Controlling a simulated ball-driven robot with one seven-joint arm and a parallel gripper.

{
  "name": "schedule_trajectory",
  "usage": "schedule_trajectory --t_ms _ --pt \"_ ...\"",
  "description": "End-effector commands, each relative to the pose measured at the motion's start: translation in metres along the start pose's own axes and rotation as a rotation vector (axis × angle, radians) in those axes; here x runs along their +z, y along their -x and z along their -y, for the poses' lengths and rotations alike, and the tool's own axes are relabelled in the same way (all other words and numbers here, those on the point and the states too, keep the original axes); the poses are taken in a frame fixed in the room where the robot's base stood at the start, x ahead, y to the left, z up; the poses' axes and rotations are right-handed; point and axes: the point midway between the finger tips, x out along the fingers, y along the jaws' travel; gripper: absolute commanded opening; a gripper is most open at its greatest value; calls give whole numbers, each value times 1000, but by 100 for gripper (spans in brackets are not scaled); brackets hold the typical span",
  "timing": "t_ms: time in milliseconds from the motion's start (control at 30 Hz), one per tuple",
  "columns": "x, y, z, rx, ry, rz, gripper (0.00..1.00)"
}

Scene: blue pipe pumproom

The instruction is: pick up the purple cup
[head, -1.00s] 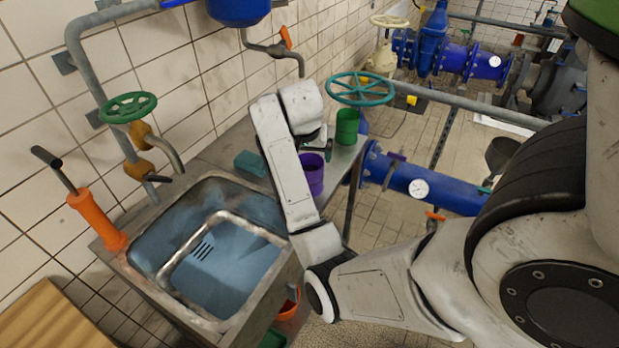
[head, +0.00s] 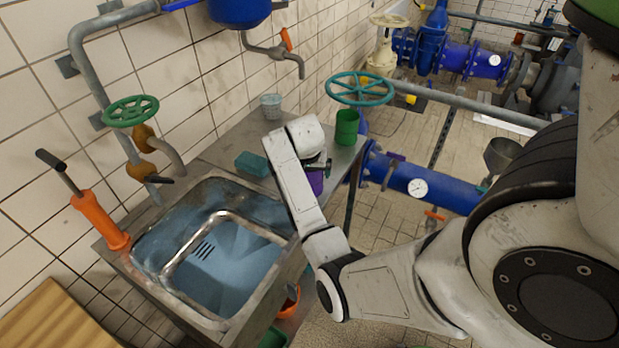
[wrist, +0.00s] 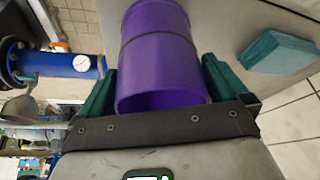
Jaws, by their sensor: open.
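The purple cup (head: 315,181) stands on the metal counter beside the sink, mostly hidden behind my arm in the head view. In the wrist view the purple cup (wrist: 160,55) fills the upper middle, its rim toward my gripper. My gripper (wrist: 158,88) is open, with one green finger on each side of the cup. A narrow gap shows between the cup and the fingers, more on the right. In the head view my gripper is largely hidden by my wrist, just at the cup.
A green cup (head: 347,127) stands behind the purple cup near the counter's end. A teal sponge (head: 252,164) lies left of my arm, also in the wrist view (wrist: 279,52). A grey patterned cup (head: 271,106) stands near the wall. The sink (head: 215,255) is in front.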

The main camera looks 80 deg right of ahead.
Motion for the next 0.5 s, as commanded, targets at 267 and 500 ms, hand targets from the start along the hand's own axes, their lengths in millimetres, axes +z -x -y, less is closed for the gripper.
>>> schedule_trajectory --t_ms 267,500 --pt "0 0 0 0 0 0 87" --pt "0 0 0 0 -1 0 64"
